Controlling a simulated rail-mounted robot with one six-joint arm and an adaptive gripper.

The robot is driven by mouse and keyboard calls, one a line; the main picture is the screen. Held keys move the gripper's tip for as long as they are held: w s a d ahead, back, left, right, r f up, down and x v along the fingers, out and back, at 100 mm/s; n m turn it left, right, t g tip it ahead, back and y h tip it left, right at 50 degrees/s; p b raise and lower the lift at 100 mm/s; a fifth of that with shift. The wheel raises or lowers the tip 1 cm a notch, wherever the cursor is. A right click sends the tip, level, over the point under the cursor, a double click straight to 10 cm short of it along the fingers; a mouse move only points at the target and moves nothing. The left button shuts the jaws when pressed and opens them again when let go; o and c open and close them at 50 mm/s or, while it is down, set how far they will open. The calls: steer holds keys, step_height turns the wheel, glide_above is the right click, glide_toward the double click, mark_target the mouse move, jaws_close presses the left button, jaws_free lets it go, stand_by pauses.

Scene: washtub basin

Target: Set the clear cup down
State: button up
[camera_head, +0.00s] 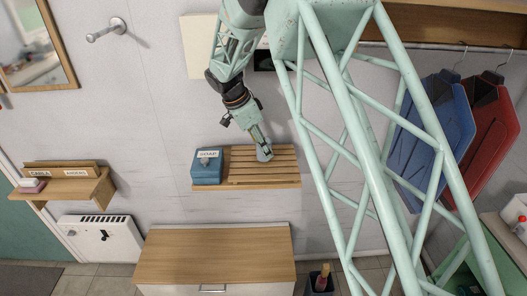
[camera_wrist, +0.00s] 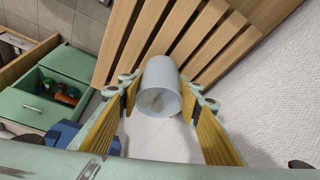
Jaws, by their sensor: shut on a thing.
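The clear cup (camera_wrist: 160,84) is pale and see-through, with its open end toward the wrist camera. My gripper (camera_wrist: 158,97) is shut on it, with one finger pad on each side. In the head view, my gripper (camera_head: 261,143) points down at the slatted wooden shelf (camera_head: 272,180), and the small grey-white cup (camera_head: 265,154) shows at its tip, in front of the slats. The slats (camera_wrist: 222,52) lie just beyond the cup in the wrist view. I cannot tell whether the cup touches them.
A wooden-topped cabinet (camera_head: 215,255) stands below. Blue (camera_head: 436,125) and red (camera_head: 491,125) garments hang at right. The shelf's right part looks bare.

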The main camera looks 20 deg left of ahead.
steer(key=shift+f, duration=0.55)
steer(key=shift+f, duration=0.2)
steer(key=o, duration=0.9)
steer(key=shift+r, duration=0.2)
steer(key=shift+v, duration=5.95)
steer(key=shift+a, duration=0.1)
